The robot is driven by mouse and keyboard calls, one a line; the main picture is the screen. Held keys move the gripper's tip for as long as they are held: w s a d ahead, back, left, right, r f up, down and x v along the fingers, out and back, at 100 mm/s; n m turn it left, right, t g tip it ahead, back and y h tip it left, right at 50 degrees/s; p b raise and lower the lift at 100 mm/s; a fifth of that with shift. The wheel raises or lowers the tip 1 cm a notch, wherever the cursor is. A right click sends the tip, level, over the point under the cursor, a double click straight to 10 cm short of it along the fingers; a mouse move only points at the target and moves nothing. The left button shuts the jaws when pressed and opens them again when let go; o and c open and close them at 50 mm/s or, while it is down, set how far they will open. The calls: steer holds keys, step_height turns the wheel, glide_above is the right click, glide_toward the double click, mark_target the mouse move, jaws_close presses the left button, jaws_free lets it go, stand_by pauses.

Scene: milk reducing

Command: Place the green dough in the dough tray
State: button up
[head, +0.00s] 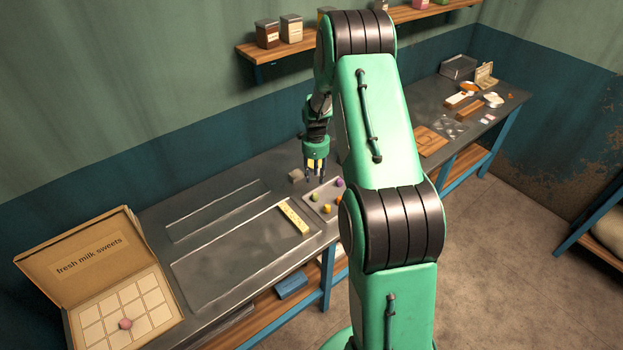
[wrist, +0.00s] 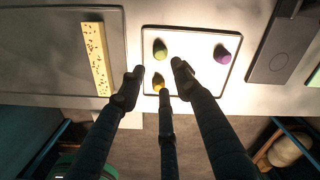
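The green dough (head: 315,197) is a small rounded lump on a pale, shallow tray (head: 311,209). My gripper (head: 316,172) hangs above the tray area, pointing down. In the wrist view its spread fingers (wrist: 157,70) hold nothing, and the green dough shows just beyond the gap between the tips. My arm hides part of the tray's right side in the head view.
A speckled yellow bar (head: 292,217) lies at the right end of a large flat tray (head: 235,262), left of the dough. An open cardboard sweets box (head: 75,258) with one pink ball (head: 125,323) stands at the left. A wooden board (head: 430,141) lies right of my arm.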

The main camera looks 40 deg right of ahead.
steer(key=s+a+r+n+t, duration=0.1)
steer(key=s+a+r+n, duration=0.25)
steer(key=a+r, duration=0.55)
steer(key=s+a+r+n+t, duration=0.1)
steer(key=s+a+r+n, duration=0.3)
steer(key=r, duration=0.8)
steer(key=s+a+r+n+t, duration=0.15)
steer(key=a+r+n, duration=0.35)
steer(key=a+r, duration=0.5)
steer(key=s+a+r+n, duration=0.3)
steer(key=s+a+n, duration=0.1)
steer(key=s, duration=0.4)
steer(key=s+a+r+n+t, duration=0.1)
steer(key=s+a+r+n, duration=0.2)
steer(key=s, duration=0.6)
steer(key=s+a+r+n+t, duration=0.1)
steer(key=s+a+r+n, duration=0.2)
steer(key=s+a+n, duration=0.3)
steer(key=s+n, duration=0.1)
steer(key=s, duration=0.2)
steer(key=shift+a+r, duration=0.2)
steer(key=shift+a, duration=0.05)
steer(key=shift+s, duration=0.1)
step_height(320, 180, down, 12)
steer(key=b, duration=1.1)
steer(key=shift+r, duration=0.25)
